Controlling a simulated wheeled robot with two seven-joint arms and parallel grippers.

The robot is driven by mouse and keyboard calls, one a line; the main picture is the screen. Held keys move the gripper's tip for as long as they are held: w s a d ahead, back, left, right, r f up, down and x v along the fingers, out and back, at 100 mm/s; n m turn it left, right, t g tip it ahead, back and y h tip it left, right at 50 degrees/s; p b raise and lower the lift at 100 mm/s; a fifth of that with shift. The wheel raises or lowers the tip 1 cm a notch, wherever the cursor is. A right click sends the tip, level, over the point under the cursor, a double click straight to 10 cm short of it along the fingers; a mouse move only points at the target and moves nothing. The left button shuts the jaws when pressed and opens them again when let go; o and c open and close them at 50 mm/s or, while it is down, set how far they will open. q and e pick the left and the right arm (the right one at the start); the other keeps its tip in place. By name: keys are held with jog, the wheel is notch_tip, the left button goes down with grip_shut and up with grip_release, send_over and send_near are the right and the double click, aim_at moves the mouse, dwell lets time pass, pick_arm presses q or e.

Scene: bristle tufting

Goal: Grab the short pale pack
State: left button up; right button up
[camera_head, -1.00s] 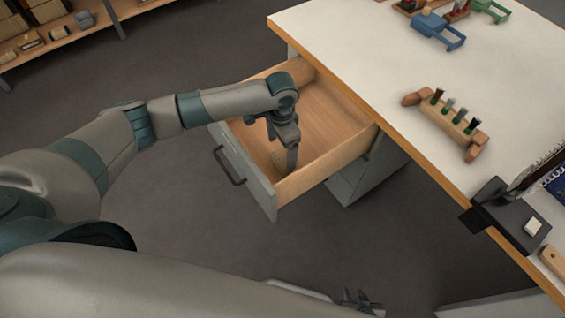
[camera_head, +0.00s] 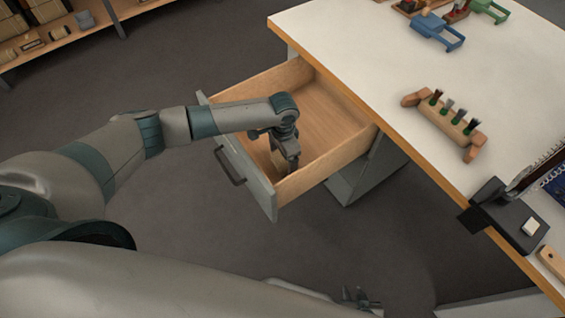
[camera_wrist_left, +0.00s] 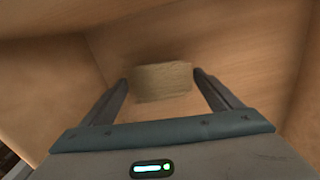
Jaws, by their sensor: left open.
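A short pale tan pack (camera_wrist_left: 161,82) lies in the open wooden drawer (camera_head: 325,108). In the left wrist view it sits between the tips of my left gripper (camera_wrist_left: 160,88), with one finger on each side. My left gripper is open and points down into the drawer in the head view (camera_head: 291,163), near the drawer's front. Whether the fingers touch the pack cannot be told. In the head view the pack is mostly hidden by the gripper. My right gripper (camera_head: 358,300) is at the bottom edge of the head view, apart from the drawer; its fingers are too small to read.
The drawer's grey front with a dark handle (camera_head: 229,166) and its wooden walls surround my left gripper closely. The white bench top (camera_head: 370,65) holds a wooden block with several brushes (camera_head: 450,118), a blue tool (camera_head: 438,30) and a dark device (camera_head: 508,212). A shelf stands far left.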

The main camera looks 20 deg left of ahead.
aim_at(283, 160)
pick_arm(q)
jog(key=shift+f, duration=0.75)
jog(key=shift+c, duration=0.6)
jog(key=c, duration=1)
jog(key=shift+r, duration=0.1)
notch_tip(283, 160, up, 10)
jog(key=shift+f, duration=0.1)
